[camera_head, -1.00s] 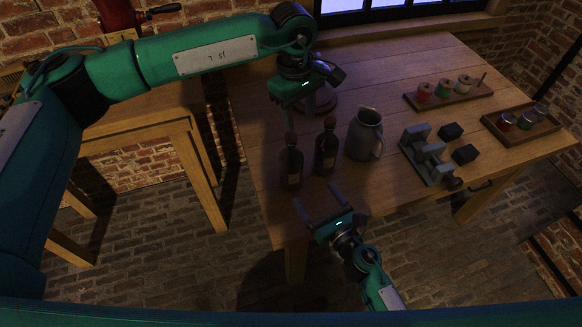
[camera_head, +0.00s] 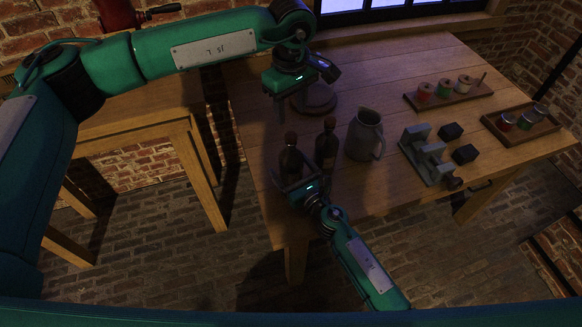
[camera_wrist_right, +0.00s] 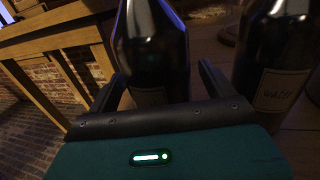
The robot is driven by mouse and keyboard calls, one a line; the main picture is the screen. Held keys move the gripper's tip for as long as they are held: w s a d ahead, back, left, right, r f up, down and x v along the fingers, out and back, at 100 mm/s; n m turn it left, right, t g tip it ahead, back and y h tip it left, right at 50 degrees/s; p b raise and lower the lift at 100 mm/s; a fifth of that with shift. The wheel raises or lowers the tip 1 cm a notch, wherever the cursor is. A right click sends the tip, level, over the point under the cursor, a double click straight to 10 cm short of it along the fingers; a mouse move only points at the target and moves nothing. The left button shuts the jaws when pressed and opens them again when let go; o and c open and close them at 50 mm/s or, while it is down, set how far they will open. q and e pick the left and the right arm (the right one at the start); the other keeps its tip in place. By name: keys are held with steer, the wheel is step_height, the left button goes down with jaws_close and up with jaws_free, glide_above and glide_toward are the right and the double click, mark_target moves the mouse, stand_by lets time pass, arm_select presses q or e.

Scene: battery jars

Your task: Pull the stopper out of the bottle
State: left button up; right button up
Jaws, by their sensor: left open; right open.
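Two dark bottles stand upright on the wooden table, a left one (camera_head: 290,161) and a right one (camera_head: 326,153), each with a reddish-brown top, the left top (camera_head: 290,138) and the right top (camera_head: 329,123). My right gripper (camera_head: 291,178) is open at the left bottle's lower body. In the right wrist view the left bottle (camera_wrist_right: 152,55) stands between the spread fingers; contact cannot be told. The right bottle (camera_wrist_right: 272,70), with a pale label, is outside them. My left gripper (camera_head: 282,112) is open, pointing down behind and above the left bottle's top.
A grey jug (camera_head: 362,136) stands just right of the bottles. A round dark base (camera_head: 316,98) is behind them. A grey stand with dark blocks (camera_head: 428,155) and two trays (camera_head: 448,94) (camera_head: 535,130) are further right. The front edge is close to the bottles.

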steer(key=shift+x, duration=0.95)
